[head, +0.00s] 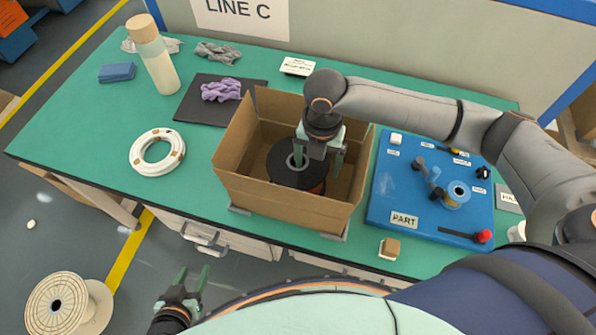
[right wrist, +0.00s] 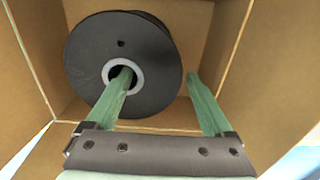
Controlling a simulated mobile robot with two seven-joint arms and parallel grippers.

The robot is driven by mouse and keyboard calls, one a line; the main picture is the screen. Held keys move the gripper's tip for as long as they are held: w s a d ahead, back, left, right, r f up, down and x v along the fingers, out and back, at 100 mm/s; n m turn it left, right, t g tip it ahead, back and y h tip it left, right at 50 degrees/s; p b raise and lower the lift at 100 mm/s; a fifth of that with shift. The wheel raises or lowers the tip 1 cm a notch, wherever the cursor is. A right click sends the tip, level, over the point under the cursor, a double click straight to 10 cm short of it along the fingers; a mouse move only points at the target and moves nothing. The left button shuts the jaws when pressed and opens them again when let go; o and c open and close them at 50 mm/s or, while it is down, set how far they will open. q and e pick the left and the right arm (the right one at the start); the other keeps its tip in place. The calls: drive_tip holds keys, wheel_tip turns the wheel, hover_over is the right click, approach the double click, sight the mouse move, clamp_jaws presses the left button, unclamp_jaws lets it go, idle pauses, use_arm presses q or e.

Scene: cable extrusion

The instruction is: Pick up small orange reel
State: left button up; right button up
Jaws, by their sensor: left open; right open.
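The reel (head: 286,172) lies in the open cardboard box, its black round flange facing up and a bit of orange showing at its lower right edge. In the right wrist view the black flange (right wrist: 90,70) has a pale ring around its centre hole. My right gripper (head: 318,162) is open inside the box, pointing down at the reel. In the right wrist view (right wrist: 158,76) one finger overlaps the centre hole and the other is beyond the flange's right edge. Neither visibly grips it. How deep the fingertips reach is unclear. My left gripper (head: 193,273) is open and empty in front of the table.
The cardboard box (head: 285,203) has walls close around my right gripper. A blue fixture board (head: 400,185) stands to its right. A white coil (head: 139,164), a bottle (head: 160,66) and a dark mat (head: 192,108) with purple gloves are left. A big spool (head: 94,300) stands on the floor.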

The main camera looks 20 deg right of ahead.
drive_tip(key=f, duration=0.5)
drive_tip(key=shift+w+a+f, duration=0.15)
drive_tip(key=shift+a, duration=0.05)
clamp_jaws()
idle(0.5)
